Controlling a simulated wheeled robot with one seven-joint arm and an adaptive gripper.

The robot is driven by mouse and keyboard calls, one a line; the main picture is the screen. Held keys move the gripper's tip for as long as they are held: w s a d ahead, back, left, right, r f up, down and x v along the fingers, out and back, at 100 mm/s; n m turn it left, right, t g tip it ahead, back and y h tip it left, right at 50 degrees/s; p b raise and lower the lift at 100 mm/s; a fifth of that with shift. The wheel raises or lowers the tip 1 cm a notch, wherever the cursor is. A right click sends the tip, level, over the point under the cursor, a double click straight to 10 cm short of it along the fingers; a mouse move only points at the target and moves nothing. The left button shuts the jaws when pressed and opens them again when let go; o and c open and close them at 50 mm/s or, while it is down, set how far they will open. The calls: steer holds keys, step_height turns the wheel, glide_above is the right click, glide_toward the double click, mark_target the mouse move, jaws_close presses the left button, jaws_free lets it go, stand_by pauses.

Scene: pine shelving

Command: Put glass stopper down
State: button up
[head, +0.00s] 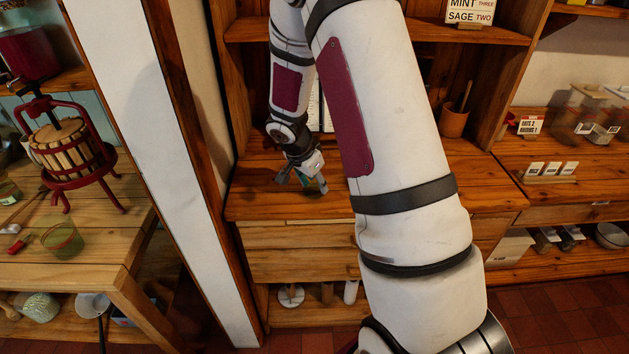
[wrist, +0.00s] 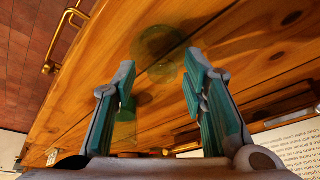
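A round, see-through greenish glass piece, which looks like the glass stopper (wrist: 158,46), shows in the wrist view against the wooden counter (wrist: 240,42). In the head view my gripper (head: 305,180) is low over the left part of the counter (head: 255,205). The stopper cannot be made out there.
A printed page (wrist: 292,140) lies near the right finger. A wooden cup with a pestle (head: 453,122) stands at the back right. A white post (head: 150,130) stands left of the counter. My arm hides the counter's middle.

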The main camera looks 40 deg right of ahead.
steer(key=shift+a+r, duration=0.1)
steer(key=shift+r, duration=0.35)
steer(key=s+a+r+n+t+y, duration=0.1)
steer(key=s+a+r+n, duration=0.4)
steer(key=r, duration=0.6)
steer(key=s+a+r+n+t, duration=0.1)
steer(key=s+a+r+n, duration=0.1)
steer(key=s+a+r, duration=0.7)
steer(key=s+a+r+n+t+y, duration=0.2)
steer(key=s+a+r+n, duration=0.3)
steer(key=s+n, duration=0.4)
steer(key=shift+s+a+r+y+b, duration=0.3)
steer(key=shift+s+r+y+b, duration=0.15)
steer(key=shift+s+y, duration=0.15)
